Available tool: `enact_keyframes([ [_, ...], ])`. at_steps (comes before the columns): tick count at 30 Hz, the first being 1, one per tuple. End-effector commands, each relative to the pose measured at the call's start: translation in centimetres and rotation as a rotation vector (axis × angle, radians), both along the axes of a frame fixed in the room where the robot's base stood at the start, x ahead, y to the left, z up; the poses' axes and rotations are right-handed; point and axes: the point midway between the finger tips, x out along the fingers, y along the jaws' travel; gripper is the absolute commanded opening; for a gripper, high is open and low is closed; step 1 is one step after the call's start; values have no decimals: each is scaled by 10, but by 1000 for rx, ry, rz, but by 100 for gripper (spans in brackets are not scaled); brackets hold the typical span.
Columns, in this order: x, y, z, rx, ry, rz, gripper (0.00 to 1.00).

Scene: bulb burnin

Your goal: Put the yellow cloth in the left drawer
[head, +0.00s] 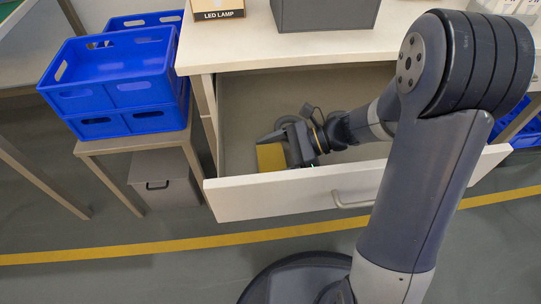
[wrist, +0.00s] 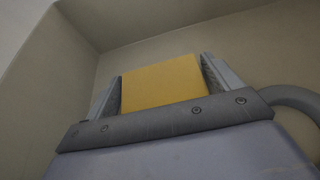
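The yellow cloth (head: 271,157) is at my gripper (head: 284,150), inside the open drawer (head: 290,194) near its left side. In the wrist view the yellow cloth (wrist: 163,82) fills the space between the two fingers of my gripper (wrist: 160,85), with a finger close against each side. My gripper looks shut on it. The drawer's front panel and handle show in the head view, with the drawer pulled out below the table top. My arm hides the right part of the drawer. Whether the cloth touches the drawer floor is unclear.
Stacked blue crates (head: 117,75) stand on a small side table (head: 100,146) at left, with a grey box (head: 163,178) below. On the table top (head: 245,54) are an LED lamp box (head: 218,9) and a grey container (head: 324,14). The drawer floor left of my arm looks clear.

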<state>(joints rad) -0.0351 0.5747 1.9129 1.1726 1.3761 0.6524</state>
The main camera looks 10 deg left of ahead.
Motion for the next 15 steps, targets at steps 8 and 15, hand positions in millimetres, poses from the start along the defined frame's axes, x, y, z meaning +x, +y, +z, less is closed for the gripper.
enact_keyframes([
  [8, 0, 0, 0, 0, 0, 0, 100],
  [15, 1, -4, 6, 0, 1, -1, 100],
])
